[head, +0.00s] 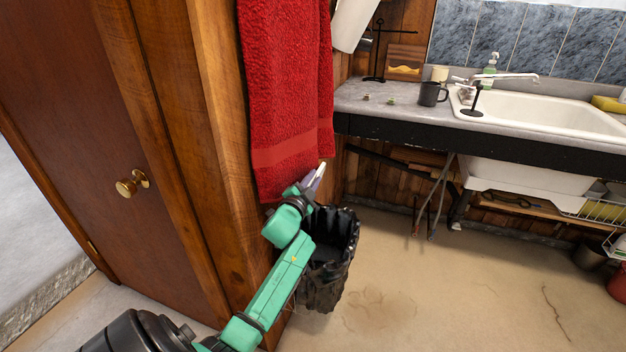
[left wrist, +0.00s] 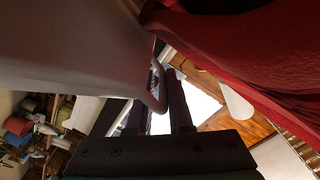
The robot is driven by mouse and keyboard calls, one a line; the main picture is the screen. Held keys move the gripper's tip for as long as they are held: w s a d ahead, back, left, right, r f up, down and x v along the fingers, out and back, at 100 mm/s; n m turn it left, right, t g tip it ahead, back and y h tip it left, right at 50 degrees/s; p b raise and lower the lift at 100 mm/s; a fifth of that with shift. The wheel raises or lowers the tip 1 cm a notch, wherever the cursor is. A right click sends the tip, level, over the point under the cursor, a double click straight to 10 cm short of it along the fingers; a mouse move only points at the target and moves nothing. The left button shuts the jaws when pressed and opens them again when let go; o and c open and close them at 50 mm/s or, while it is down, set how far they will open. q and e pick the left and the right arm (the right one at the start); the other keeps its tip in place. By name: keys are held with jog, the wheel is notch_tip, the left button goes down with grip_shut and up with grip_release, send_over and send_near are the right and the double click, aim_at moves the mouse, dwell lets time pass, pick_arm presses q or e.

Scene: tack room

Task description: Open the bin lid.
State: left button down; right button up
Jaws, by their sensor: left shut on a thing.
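The black bin (head: 338,262) with a dark liner stands on the floor beside the wooden cabinet, under the red towel. Its mouth shows open and dark in the head view. My left gripper (head: 313,178) is above the bin's back, by the towel's lower edge. A thin pale grey piece at its tip (head: 319,172) looks like the lid seen edge-on, standing up. In the left wrist view, a large grey panel, which seems to be the lid (left wrist: 75,45), has its rounded edge between the dark fingers of my left gripper (left wrist: 160,95). My right gripper is not in view.
The red towel (head: 287,85) hangs right by the gripper and fills the upper right of the wrist view. A wooden door with a brass knob (head: 132,183) is at left. The sink counter (head: 400,109) is at right. The floor (head: 430,290) in front is clear.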

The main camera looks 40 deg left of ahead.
pick_arm(q)
jog(key=shift+a+r, duration=0.1)
jog(key=shift+r, duration=0.25)
dwell(0.4)
jog(key=d, duration=0.1)
jog(key=d+f+m+b, duration=0.1)
jog(key=w+d+b, duration=0.1)
jog(key=shift+d+f+m, duration=0.1)
jog(key=shift+f+m, duration=0.3)
jog(key=c, duration=0.9)
grip_release()
jog(key=shift+c, duration=0.2)
jog(key=shift+f, duration=0.1)
jog(key=v, duration=1.4)
jog(key=shift+s, duration=0.2)
jog(key=shift+d, duration=0.15)
